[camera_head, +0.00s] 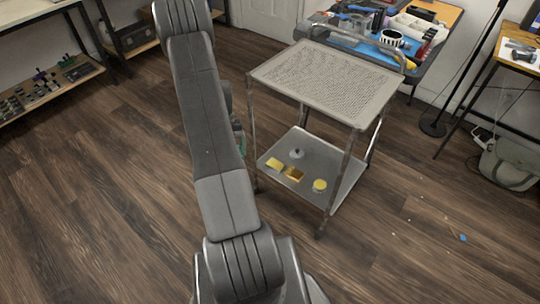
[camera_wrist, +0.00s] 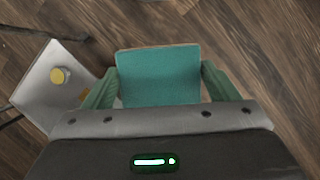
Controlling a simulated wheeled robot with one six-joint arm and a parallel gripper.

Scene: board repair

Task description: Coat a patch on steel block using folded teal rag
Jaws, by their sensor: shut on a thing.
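The folded teal rag (camera_wrist: 158,75) is a flat, squarish pad in the wrist view, between the two green fingers of my gripper (camera_wrist: 160,67). My gripper is shut on it and holds it above the floor, beside a cart. In the head view my arm hides most of the gripper; a small bit of teal (camera_head: 241,146) shows at the arm's right edge, left of the cart. I cannot pick out the steel block for sure. A small grey object (camera_head: 296,153) sits on the cart's lower shelf, too small to identify.
The metal cart has a perforated top (camera_head: 325,80), which is empty, and a lower shelf (camera_head: 335,168). A cluttered workbench (camera_head: 408,62) stands behind. Floor right of the cart is mostly clear.

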